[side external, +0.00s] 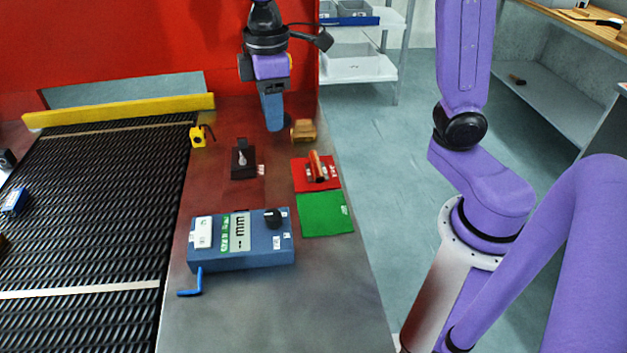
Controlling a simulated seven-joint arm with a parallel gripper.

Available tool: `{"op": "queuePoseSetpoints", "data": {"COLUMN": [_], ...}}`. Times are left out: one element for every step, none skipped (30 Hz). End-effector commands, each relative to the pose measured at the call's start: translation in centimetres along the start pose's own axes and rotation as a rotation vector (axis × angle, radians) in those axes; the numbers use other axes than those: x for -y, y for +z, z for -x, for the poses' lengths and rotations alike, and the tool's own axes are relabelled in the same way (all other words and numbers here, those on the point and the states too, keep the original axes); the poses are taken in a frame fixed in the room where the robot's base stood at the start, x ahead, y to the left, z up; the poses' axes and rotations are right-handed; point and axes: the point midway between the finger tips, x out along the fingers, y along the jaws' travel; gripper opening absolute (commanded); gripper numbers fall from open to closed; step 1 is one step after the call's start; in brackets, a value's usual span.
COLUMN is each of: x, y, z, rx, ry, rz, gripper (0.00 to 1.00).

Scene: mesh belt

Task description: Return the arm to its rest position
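My gripper (274,122) hangs pointing down over the far end of the grey bench (300,290). Its blue fingers overlap from this side, so the gap between them is hidden. I see nothing sticking out from between them. A tan block-like object (304,130) is just right of the fingertips; I cannot tell whether they touch. My purple arm links fill the right side of the view.
The bench holds a blue control box (262,257), blue lever (198,283), black switch box (242,172), yellow object (197,137), red pad (326,183) with an orange-red cylinder (316,165), and green pad (324,222). The mesh belt (90,230) lies left, with a yellow rail (120,109).

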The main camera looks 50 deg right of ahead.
Motion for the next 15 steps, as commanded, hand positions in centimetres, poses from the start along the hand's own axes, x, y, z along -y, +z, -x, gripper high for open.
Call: {"op": "queuePoseSetpoints", "data": {"x": [1.6, 2.4, 3.4, 4.2, 4.9, 5.9, 6.6, 7.2, 8.1, 8.7, 9.3, 10.0, 10.5, 10.9, 11.4], "y": [1.3, 2.0, 3.0, 3.7, 4.5, 5.6, 6.4, 7.2, 8.4, 9.3, 10.2, 11.4, 12.3, 13.1, 14.2], "z": [-0.3, -0.5, -0.8, -1.1, -1.3, -1.7, -1.9, -2.2, -2.6, -3.0, -3.3, -3.7, -4.0, -4.3, -4.7], "rx": [-0.002, -0.002, -0.003, -0.004, -0.005, -0.006, -0.008, -0.009, -0.01, -0.011, -0.011, -0.013, -0.013, -0.016, -0.015], "ry": [0.0, 0.0, 0.0, 0.0, -0.001, -0.001, -0.001, -0.001, -0.002, -0.002, -0.003, -0.003, -0.003, -0.004, -0.004], "rz": [0.019, 0.026, 0.037, 0.045, 0.053, 0.064, 0.072, 0.08, 0.091, 0.099, 0.107, 0.117, 0.125, 0.131, 0.141], "gripper": [0.38, 0.38, 0.38, 0.38, 0.38, 0.38, 0.38, 0.38, 0.38, 0.38, 0.38, 0.38, 0.38, 0.38, 0.38]}}
